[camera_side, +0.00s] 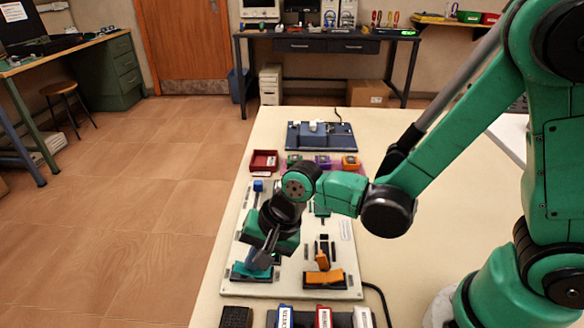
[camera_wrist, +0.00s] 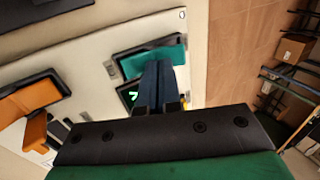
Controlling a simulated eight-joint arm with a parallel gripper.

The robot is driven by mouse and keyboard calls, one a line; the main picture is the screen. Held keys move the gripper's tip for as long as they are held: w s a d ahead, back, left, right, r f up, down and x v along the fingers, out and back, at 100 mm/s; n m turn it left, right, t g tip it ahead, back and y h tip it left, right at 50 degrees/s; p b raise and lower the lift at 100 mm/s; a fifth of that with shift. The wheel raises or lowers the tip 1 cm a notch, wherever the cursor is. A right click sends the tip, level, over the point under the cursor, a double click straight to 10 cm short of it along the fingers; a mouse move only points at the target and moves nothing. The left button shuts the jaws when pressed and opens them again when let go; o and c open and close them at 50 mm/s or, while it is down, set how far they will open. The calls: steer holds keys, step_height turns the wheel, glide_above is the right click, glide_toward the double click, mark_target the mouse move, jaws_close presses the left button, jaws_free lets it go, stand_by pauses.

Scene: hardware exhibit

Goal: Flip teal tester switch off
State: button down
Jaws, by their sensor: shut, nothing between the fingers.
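The teal tester (camera_side: 252,273) sits at the near left corner of the pale board (camera_side: 290,288) in the side view. Its teal top (camera_wrist: 150,60) also shows in the wrist view, just past my fingers. My gripper (camera_side: 264,254) points down at the teal tester, its fingers shut together and empty. In the wrist view my gripper (camera_wrist: 158,66) overlaps the tester's near side. I cannot tell whether the fingers touch it. The switch lever is largely hidden by the fingers, so its position is unclear. A small bright green mark (camera_wrist: 133,96) glows beside the fingers.
An orange tester (camera_side: 323,277) with an upright orange lever stands right of the teal one; it also shows in the wrist view (camera_wrist: 30,98). A blue lever (camera_side: 258,186) is farther back. A red tray (camera_side: 264,160) and a blue-grey device (camera_side: 320,137) lie behind the board.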

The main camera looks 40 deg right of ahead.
steer(key=shift+s+d, duration=0.15)
steer(key=v, duration=1.4)
steer(key=shift+s+d, duration=0.3)
steer(key=shift+f, duration=0.2)
steer(key=shift+w+a+r+t+y, duration=0.2)
steer(key=shift+w+a+t+y, duration=0.15)
steer(key=shift+a, duration=0.2)
steer(key=shift+f, duration=0.1)
steer(key=shift+x, duration=6.9)
steer(key=shift+f, duration=0.1)
